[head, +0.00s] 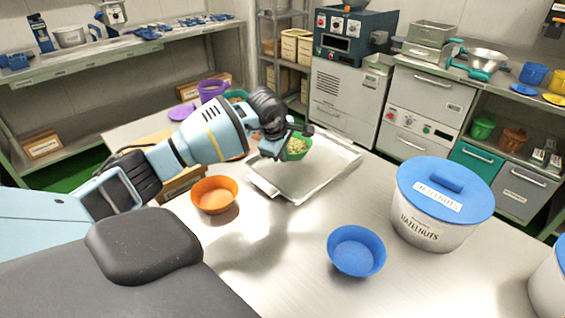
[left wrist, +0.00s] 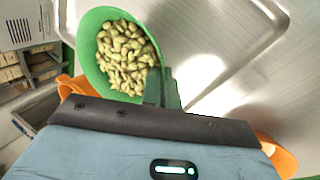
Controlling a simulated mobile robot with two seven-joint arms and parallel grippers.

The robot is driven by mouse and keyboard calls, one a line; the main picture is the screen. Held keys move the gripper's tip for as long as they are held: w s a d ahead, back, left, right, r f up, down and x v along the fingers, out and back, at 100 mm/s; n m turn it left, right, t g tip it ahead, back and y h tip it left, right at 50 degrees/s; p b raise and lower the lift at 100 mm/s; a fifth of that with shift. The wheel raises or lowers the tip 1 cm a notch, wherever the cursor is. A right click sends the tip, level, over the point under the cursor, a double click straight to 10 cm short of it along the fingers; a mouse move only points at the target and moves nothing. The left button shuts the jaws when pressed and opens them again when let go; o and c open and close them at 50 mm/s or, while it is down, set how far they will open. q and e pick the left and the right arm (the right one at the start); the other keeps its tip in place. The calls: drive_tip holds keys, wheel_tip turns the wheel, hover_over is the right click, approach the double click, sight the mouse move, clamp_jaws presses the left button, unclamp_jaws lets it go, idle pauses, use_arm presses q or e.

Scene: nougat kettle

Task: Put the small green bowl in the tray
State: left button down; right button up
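The small green bowl (head: 299,149), filled with pale green nuts, is at my left gripper (head: 283,143), over the far left part of the metal tray (head: 318,172). In the left wrist view the green bowl (left wrist: 88,48) is seen from above with its nuts. The fingers (left wrist: 162,90) of my left gripper are close together at its rim and appear to pinch it. The tray also shows in the left wrist view (left wrist: 235,60). The gap between bowl and tray floor is hard to tell. My right gripper is not in view.
An orange bowl (head: 215,194) stands left of the tray. A blue bowl (head: 356,250) and a blue-lidded hazelnut tub (head: 440,205) stand on the right side of the table. Purple containers (head: 212,90) are at the far left. The table between the orange and blue bowls is clear.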

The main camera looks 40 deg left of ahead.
sight(285, 170)
use_arm(q)
drive_tip(key=shift+w+a, duration=0.1)
drive_tip(key=shift+f, duration=0.1)
drive_tip(key=shift+f, duration=1.65)
drive_tip(key=shift+f, duration=0.15)
drive_tip(key=c, duration=1.7)
unclamp_jaws()
